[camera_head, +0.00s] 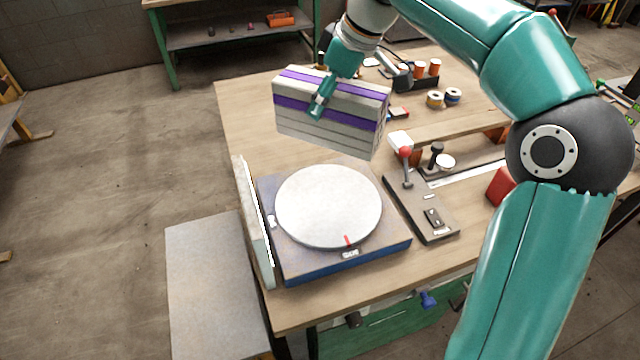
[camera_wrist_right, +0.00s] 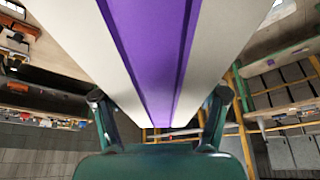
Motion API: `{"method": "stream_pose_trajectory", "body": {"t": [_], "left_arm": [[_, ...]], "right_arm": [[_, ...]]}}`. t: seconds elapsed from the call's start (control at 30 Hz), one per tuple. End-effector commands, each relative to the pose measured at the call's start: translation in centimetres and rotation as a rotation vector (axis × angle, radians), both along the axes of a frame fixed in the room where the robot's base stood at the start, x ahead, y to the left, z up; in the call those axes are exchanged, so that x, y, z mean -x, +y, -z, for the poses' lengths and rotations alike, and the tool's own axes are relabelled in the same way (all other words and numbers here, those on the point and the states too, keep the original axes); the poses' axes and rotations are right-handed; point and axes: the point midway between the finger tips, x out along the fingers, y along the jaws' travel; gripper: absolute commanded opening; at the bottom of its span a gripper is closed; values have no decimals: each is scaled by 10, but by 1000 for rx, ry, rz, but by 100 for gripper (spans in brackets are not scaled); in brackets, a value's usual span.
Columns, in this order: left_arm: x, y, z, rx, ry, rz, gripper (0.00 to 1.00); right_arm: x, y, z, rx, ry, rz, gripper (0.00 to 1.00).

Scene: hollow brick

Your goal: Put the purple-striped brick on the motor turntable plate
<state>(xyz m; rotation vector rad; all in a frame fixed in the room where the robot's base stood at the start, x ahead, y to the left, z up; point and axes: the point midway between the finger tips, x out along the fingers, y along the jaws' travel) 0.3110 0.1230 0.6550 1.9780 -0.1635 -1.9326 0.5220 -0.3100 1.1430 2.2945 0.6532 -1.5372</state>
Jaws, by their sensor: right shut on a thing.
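The purple-striped brick (camera_head: 345,121) is a grey-white block with purple bands, behind the turntable in the head view. It also fills the upper middle of the right wrist view (camera_wrist_right: 152,45). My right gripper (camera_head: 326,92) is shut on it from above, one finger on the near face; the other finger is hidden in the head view. In the wrist view both fingers (camera_wrist_right: 158,100) flank the brick. The brick seems to hang above the table, but its height is hard to tell. The round white turntable plate (camera_head: 328,205) is bare, with a red mark at its front. My left gripper is not in view.
The plate sits on a blue-sided base (camera_head: 345,262) on the wooden table. A pale upright panel (camera_head: 252,222) stands along its left side. A control board (camera_head: 422,210) with a red-knobbed lever (camera_head: 405,153) is at its right. Spools (camera_head: 435,99) and orange-topped items lie behind.

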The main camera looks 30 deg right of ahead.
Motion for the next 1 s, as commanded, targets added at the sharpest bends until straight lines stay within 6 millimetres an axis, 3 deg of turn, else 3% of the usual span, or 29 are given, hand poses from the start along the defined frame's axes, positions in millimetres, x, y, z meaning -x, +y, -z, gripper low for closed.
{"method": "stream_pose_trajectory", "body": {"t": [0.6, 1.0], "left_arm": [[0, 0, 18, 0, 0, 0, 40], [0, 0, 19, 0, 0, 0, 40]], "right_arm": [[0, 0, 130, 0, 1, 1, 3], [0, -1, 163, -1, 0, 4, 3]]}}
